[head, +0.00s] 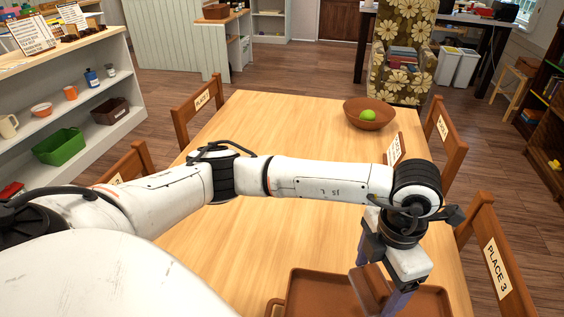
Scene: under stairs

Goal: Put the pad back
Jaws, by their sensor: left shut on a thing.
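My left arm reaches across the table (250,120) from the left. My left gripper (380,281) points down at the lower right, over a brown tray (308,283). It is shut on a flat brown piece (369,286), seemingly the pad, held on edge between the bluish fingers. The gripper's body and the frame's bottom edge hide part of it. I cannot tell whether its lower edge touches the tray. My right gripper is not in view.
A brown bowl (369,114) with a green fruit (368,115) stands at the table's far right. A small card stand (395,149) is near the right edge. Labelled chairs (497,268) surround the table. A shelf (90,125) with crockery and boxes is at left. The table's middle left is clear.

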